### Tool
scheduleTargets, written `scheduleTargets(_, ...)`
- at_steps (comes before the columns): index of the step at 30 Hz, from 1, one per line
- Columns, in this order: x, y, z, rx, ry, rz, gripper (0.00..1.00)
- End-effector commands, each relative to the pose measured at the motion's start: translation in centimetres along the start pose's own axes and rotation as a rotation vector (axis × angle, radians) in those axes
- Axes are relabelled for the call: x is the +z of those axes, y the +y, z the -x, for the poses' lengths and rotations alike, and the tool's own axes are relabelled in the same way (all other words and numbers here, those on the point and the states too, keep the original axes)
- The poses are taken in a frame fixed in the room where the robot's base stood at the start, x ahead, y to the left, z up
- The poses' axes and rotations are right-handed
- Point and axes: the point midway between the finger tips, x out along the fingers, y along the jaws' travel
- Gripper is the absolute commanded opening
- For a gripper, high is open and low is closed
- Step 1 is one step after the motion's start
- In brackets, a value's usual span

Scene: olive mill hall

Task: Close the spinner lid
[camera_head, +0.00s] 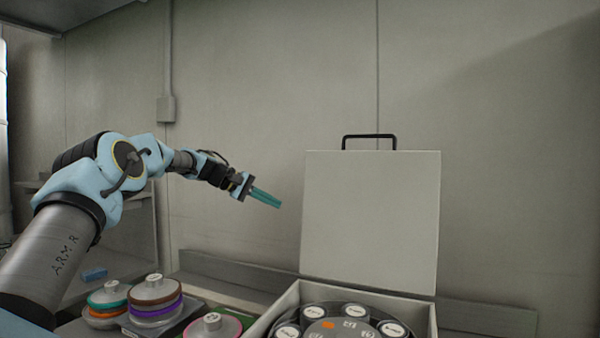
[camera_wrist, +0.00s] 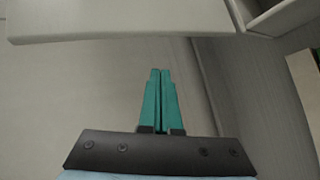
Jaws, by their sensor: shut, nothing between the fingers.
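The spinner is a pale box (camera_head: 427,318) at the lower right of the head view, with a round rotor and several white-capped tubes inside. Its lid (camera_head: 370,222) stands upright and open at the back of the box, with a black handle (camera_head: 369,137) on its top edge. My gripper (camera_head: 267,198) is left of the lid, in the air, apart from it. Its teal fingers are shut with nothing between them. In the wrist view the fingers (camera_wrist: 160,100) point toward a pale panel edge (camera_wrist: 120,22), probably the lid or box.
Stacked discs with coloured rings (camera_head: 154,300) and a pink-topped disc (camera_head: 213,326) are left of the spinner. A small blue block (camera_head: 94,274) lies farther left. A wall with a conduit box (camera_head: 166,109) is behind. The air above the box is clear.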

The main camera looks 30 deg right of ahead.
Motion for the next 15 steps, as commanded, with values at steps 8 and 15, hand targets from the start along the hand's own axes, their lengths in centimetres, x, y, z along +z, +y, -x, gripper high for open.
scheduleTargets(8, -2.0, 7.1, 1.7, 0.331, -0.098, 0.014, 0.00)
scheduleTargets(15, -2.3, 8.5, 2.6, 0.414, -0.119, 0.013, 0.00)
